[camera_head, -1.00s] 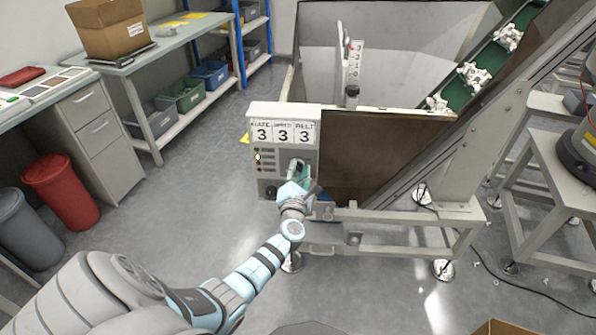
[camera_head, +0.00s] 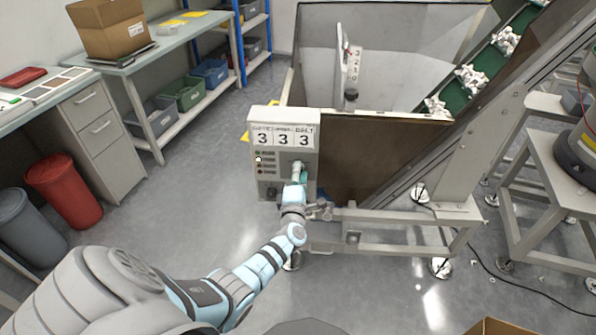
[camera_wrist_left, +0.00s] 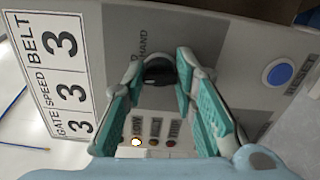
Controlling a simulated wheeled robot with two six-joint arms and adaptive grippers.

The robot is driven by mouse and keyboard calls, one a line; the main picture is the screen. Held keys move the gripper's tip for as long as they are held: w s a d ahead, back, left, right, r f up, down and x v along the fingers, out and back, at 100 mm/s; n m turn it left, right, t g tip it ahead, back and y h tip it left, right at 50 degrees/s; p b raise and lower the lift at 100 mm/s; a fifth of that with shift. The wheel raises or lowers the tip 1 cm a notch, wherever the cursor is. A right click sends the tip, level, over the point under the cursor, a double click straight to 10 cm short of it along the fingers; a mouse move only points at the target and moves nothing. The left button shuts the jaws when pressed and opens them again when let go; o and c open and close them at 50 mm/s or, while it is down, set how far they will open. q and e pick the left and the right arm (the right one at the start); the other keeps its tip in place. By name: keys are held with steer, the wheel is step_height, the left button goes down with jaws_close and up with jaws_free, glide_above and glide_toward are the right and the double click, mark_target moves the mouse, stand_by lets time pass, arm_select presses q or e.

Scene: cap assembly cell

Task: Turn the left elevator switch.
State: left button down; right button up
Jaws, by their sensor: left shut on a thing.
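The elevator control box (camera_head: 268,181) is grey, with a label of three 3s for gate, speed and belt on top. My left gripper (camera_head: 299,168) reaches its front face at the right side and hides the switch in the head view. In the left wrist view, the black switch knob (camera_wrist_left: 159,71) sits between the teal-padded fingertips of my left gripper (camera_wrist_left: 158,68), which is shut on it. The word HAND shows on the panel near the knob. My right gripper is not in view.
A blue reset button (camera_wrist_left: 280,74) lies to the right in the wrist view. One small panel lamp (camera_wrist_left: 136,142) is lit. Behind the box stands the hopper (camera_head: 385,150), with a green conveyor belt (camera_head: 493,57) carrying white parts. A red bin (camera_head: 65,190) stands at left; the floor between is clear.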

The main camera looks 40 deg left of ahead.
arm_select(q)
steer(key=m+p, duration=0.2)
steer(key=m, duration=0.8)
steer(key=shift+f, duration=0.2)
steer(key=shift+s+m+p, duration=0.1)
steer(key=shift+m+p, duration=0.2)
steer(key=c, duration=1.3)
jaws_free()
steer(key=v, duration=1.2)
